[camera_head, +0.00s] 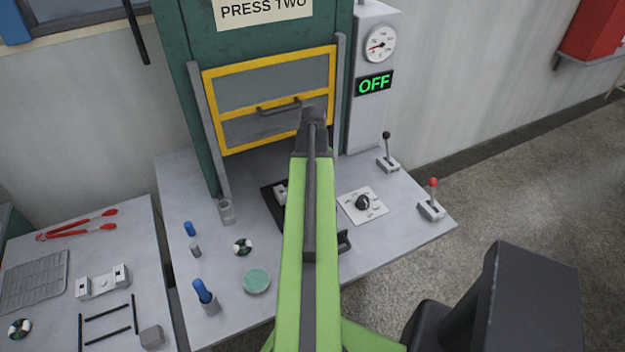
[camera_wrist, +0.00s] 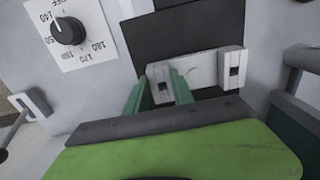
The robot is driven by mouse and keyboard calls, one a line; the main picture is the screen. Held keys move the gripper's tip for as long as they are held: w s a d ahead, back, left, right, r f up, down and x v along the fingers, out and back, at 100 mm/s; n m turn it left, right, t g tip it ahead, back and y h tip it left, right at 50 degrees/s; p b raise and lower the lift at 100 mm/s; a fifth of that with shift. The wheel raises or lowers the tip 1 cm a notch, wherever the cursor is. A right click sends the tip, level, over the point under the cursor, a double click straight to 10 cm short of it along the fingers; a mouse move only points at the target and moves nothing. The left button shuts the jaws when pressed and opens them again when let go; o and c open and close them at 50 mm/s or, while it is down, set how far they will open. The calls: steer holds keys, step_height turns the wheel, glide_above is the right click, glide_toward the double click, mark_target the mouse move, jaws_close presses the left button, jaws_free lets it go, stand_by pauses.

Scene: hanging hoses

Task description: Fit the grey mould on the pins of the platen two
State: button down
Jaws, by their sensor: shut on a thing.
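The grey mould (camera_wrist: 202,70) is a pale block with a dark slot near each end. My gripper (camera_wrist: 160,82) has its green fingers either side of one end of it and is shut on it. In the head view my arm covers most of the mould, and only one end (camera_head: 281,193) shows left of the arm. The mould is over the black platen (camera_wrist: 185,32) of press two. I cannot tell whether it touches the platen. The platen's pins are not visible.
The press has a yellow-framed guard (camera_head: 270,98) above the platen. A dial plate (camera_wrist: 70,30) lies beside the platen. A similar pale block (camera_head: 103,281) is on the left table. Blue-topped cylinders (camera_head: 204,295), a green disc (camera_head: 256,281) and levers (camera_head: 431,200) stand around the bench.

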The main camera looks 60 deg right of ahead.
steer(key=shift+f+b, duration=0.9)
stand_by(0.5)
steer(key=c, duration=1)
jaws_free()
step_height(320, 180, up, 18)
steer(key=p, duration=1.7)
steer(key=shift+f, duration=0.25)
